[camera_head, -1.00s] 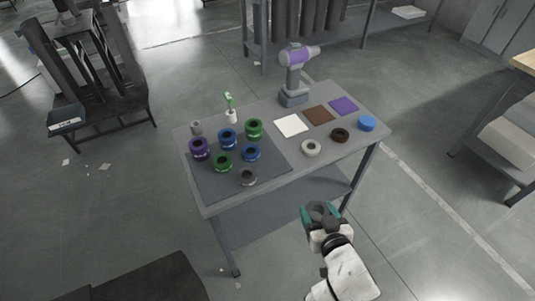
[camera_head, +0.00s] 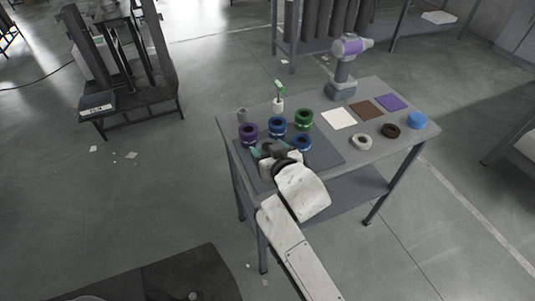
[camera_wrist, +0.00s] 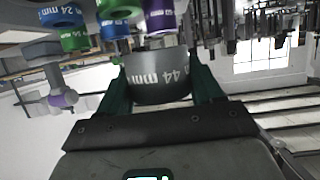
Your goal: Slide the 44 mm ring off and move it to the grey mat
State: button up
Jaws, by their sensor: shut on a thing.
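My gripper (camera_head: 265,149) is shut on the dark grey ring marked 44 mm (camera_wrist: 160,80), which sits between the teal fingers in the wrist view. In the head view my gripper is over the near left part of the grey mat (camera_head: 326,155), and the held ring is small and partly covered there. Whether the ring touches the mat or hangs above it, I cannot tell. On the mat stand a purple ring (camera_head: 248,132), a blue ring (camera_head: 277,124), a green ring (camera_head: 303,119) and a second blue ring (camera_head: 301,141). My gripper and wrist hide the mat's near part.
A grey cylinder (camera_head: 242,115) and a white holder (camera_head: 278,106) with a green top stand along the back. White (camera_head: 339,118), brown (camera_head: 367,110) and purple (camera_head: 391,102) squares lie to the right.

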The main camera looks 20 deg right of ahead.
jog(key=shift+d+f+b, duration=0.1)
jog(key=shift+f+b, duration=3.55)
jog(key=shift+f, duration=0.75)
jog(key=o, duration=1.3)
jog(key=shift+f, duration=0.1)
jog(key=v, duration=1.1)
jog(key=shift+w, duration=0.1)
jog(key=s+d+f+g, duration=0.2)
jog(key=s+f+g, duration=0.2)
jog(key=s, duration=0.4)
jog(key=s+d+f+g+p, duration=0.1)
jog(key=s+d+f+g, duration=0.2)
jog(key=s+f, duration=0.3)
jog(key=s+d+f+g, duration=0.3)
jog(key=s+f+g, duration=0.2)
jog(key=s, duration=0.7)
jog(key=shift+g+y, duration=0.3)
